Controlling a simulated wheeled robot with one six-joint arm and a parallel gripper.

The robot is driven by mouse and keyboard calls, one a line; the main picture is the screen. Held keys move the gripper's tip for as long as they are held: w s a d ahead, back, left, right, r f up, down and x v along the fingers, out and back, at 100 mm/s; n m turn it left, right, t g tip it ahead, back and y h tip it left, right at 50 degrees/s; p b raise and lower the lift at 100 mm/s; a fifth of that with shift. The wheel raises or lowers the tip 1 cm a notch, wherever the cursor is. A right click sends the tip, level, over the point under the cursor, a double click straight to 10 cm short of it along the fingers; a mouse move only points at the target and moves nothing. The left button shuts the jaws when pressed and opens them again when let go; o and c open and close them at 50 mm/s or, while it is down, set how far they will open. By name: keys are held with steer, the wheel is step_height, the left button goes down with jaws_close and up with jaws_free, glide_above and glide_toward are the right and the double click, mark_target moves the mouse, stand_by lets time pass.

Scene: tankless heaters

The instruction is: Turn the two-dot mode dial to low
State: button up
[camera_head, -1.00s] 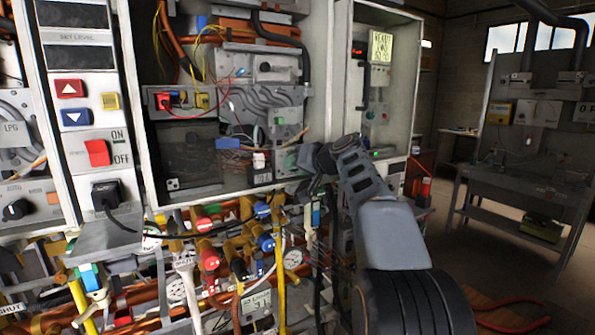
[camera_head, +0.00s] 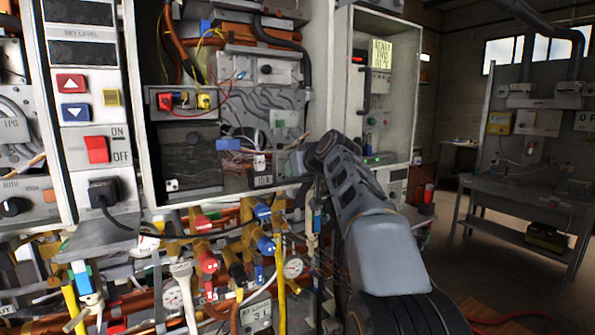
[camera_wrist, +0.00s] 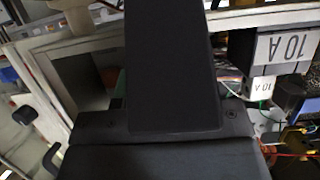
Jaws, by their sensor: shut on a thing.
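My gripper (camera_head: 300,163) is at the lower right of the open middle heater cabinet, just right of the 10 A block (camera_head: 262,180). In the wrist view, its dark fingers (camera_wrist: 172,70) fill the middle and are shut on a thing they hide. A black dial (camera_head: 13,207) under "AUTO" shows on the left heater, away from my gripper.
The 10 A block hangs upside down in the wrist view (camera_wrist: 283,47), close to the fingers. The cabinet's right wall (camera_head: 335,70) stands beside my arm. Pipes and coloured valves (camera_head: 208,265) crowd below. A grey workbench (camera_head: 530,190) is at the right.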

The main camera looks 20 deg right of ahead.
stand_by(0.4)
steer(key=o, duration=0.6)
steer(key=shift+o, duration=0.2)
steer(key=b+v, duration=0.1)
steer(key=v, duration=1.2)
steer(key=shift+s+r+b, duration=0.25)
steer(key=shift+s+b, duration=0.1)
steer(key=shift+d, duration=0.15)
